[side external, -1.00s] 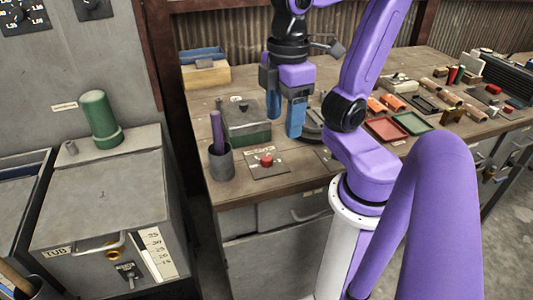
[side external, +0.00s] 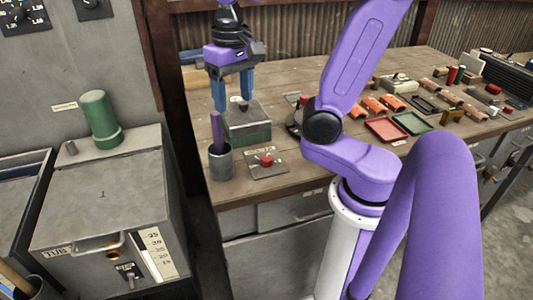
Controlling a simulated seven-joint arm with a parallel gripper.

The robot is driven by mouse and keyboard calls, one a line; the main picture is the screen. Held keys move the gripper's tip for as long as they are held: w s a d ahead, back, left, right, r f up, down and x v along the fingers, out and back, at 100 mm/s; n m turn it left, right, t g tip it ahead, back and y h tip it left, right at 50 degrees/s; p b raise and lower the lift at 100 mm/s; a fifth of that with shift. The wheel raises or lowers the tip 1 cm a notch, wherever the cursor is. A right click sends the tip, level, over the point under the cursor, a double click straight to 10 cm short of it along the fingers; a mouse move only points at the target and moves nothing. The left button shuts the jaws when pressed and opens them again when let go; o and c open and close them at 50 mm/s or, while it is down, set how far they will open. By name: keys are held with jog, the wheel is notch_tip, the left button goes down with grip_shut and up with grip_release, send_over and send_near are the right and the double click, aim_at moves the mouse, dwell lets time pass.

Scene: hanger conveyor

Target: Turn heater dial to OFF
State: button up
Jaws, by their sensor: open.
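A grey box with a green base (side external: 246,124) stands on the workbench. A small dark knob on its top shows between and just under my gripper's fingers, but I cannot read any marking on it. My gripper (side external: 233,101) points down over the back of this box with its two blue fingers apart and empty. I cannot tell whether the fingertips touch the knob or the box. Two dark dials are on the grey wall panel, one at the top left (side external: 28,15) and one beside it (side external: 91,5). No label in view reads heater or OFF.
A grey cup (side external: 221,163) with a purple rod stands in front of the box, beside a plate with a red button (side external: 266,160). Red (side external: 386,130) and green (side external: 411,123) trays lie to the right. A TUB unit (side external: 105,205) stands at left.

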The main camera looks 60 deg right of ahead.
jog(key=w+d+m, duration=0.1)
jog(key=m, duration=1.9)
send_over(267, 158)
notch_tip(267, 158, down, 4)
notch_tip(267, 158, down, 18)
jog(key=shift+w+f, duration=0.1)
jog(key=shift+f, duration=0.15)
jog(key=c, duration=1)
